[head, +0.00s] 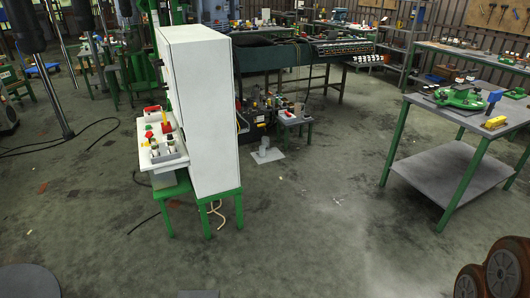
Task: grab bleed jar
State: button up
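A small grey cylindrical jar (263,151) stands on the floor in the middle of the head view, just right of the white cabinet. It may be the bleed jar, but it is too small to be sure. A pale flat patch (274,157) lies under and around it. A smaller grey piece shows at its upper right. My gripper is not in view, so its state does not show.
A tall white cabinet (205,115) with a control panel (161,151) stands on green legs at centre left. A low stool (294,121) stands behind the jar. A green-legged table (468,118) is at right, a wheeled object (503,268) at lower right. The central floor is clear.

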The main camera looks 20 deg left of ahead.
aim_at(262, 151)
jog(key=u, duration=0.25)
jog(key=i, duration=2.6)
jog(key=u, duration=0.6)
jog(key=i, duration=1.8)
jog(key=u, duration=0.6)
jog(key=i, duration=1.75)
jog(key=u, duration=0.15)
